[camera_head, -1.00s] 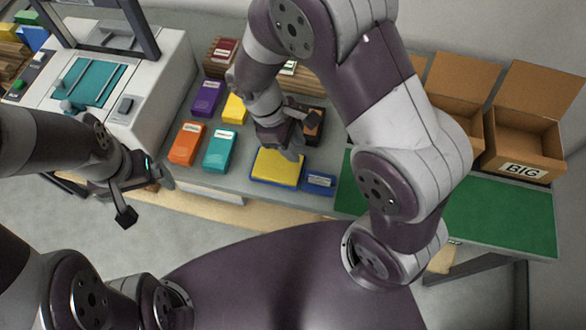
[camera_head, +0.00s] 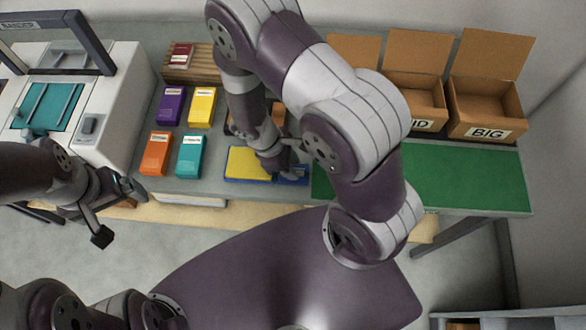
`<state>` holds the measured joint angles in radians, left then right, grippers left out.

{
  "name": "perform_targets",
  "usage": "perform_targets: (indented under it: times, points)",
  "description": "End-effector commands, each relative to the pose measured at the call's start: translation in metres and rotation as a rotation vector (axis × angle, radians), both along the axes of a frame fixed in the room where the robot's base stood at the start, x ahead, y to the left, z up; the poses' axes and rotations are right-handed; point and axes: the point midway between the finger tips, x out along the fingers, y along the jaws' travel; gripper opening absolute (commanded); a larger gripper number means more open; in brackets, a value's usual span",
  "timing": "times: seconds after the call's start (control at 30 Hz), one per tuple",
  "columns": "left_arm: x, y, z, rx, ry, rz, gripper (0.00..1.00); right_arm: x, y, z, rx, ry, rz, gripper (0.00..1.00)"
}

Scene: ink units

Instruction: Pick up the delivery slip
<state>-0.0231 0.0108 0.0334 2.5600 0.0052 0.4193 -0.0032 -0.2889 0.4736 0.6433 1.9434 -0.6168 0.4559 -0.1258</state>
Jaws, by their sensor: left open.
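I cannot make out a delivery slip for certain. A flat white piece (camera_head: 190,200) shows just below the front edge of the table, but I cannot tell what it is. My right gripper (camera_head: 281,168) points down at the right end of the yellow pad (camera_head: 245,163) in its blue tray, beside a small blue labelled block (camera_head: 294,175). Its fingers are partly hidden, so I cannot tell their opening or any contact. My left gripper (camera_head: 118,212) is open and empty, in front of the table at the left.
Purple (camera_head: 171,104), yellow (camera_head: 202,107), orange (camera_head: 156,154) and teal (camera_head: 190,156) boxes stand left of my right arm. A white machine (camera_head: 115,95) is at the left. Open cartons (camera_head: 487,110) stand behind a mostly clear green mat (camera_head: 460,180).

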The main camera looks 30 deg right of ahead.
Motion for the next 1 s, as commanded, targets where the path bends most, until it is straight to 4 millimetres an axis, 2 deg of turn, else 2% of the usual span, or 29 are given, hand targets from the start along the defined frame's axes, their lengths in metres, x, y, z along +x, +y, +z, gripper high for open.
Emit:
perform_targets:
  times: [0.03,0.13,0.67,1.0]
  points:
    - [0.000,0.000,0.000,0.000,0.000,0.000,1.00,0.000,0.000,0.000,0.000,0.000,0.000,0.33]
    - [0.000,0.000,0.000,0.000,0.000,0.000,1.00,0.000,0.000,0.000,0.000,0.000,0.000,0.00]
    - [0.000,0.000,0.003,0.000,0.000,0.000,1.00,0.001,0.000,0.003,0.000,0.000,0.000,0.00]
    - [0.000,0.000,0.031,0.000,0.000,0.000,1.00,0.004,0.001,0.031,0.000,-0.001,-0.002,0.00]
